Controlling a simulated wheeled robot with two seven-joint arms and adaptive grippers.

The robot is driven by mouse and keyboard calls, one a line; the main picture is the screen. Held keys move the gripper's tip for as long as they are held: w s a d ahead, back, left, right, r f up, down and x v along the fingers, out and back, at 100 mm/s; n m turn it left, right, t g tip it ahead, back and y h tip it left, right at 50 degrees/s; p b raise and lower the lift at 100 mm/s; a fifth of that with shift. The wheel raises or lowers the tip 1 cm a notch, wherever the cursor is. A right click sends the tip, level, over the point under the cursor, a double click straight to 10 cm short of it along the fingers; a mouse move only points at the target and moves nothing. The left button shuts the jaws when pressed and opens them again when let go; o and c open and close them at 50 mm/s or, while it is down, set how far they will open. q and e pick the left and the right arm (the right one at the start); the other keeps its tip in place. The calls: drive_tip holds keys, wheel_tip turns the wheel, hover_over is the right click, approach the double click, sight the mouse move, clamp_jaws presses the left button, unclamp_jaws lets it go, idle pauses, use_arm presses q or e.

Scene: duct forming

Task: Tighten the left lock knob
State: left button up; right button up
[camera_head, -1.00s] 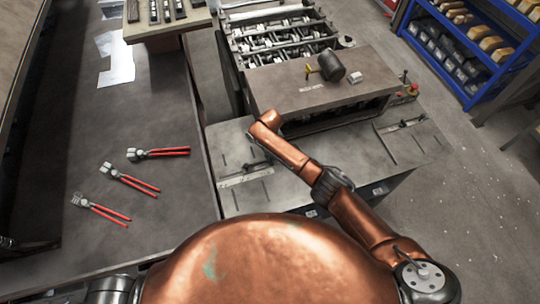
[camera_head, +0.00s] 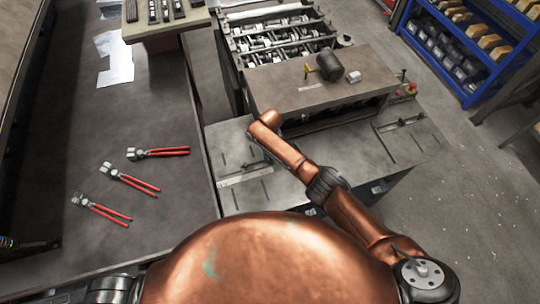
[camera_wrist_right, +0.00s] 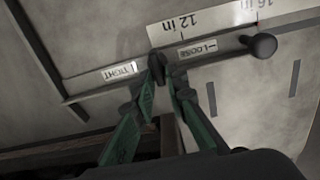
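In the right wrist view, a small dark lock knob (camera_wrist_right: 157,66) stands on a metal bar between a TIGHT label (camera_wrist_right: 119,74) and a LOOSE label (camera_wrist_right: 197,48). The green fingers of my right gripper (camera_wrist_right: 167,74) come together around this knob, their tips close to it on both sides. Whether both fingers press on it cannot be told. In the head view, my right arm reaches over the left part of the grey bench (camera_head: 225,145), and it hides the gripper and the knob. My left gripper is not in view.
A second black round knob (camera_wrist_right: 262,45) is on the bar to the right. A ruler strip (camera_wrist_right: 205,22) runs behind it. Red-handled pliers (camera_head: 160,153) lie on the left table. A blue rack (camera_head: 465,60) stands at upper right.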

drive_tip(key=shift+o, duration=1.2)
wheel_tip(320, 180, up, 12)
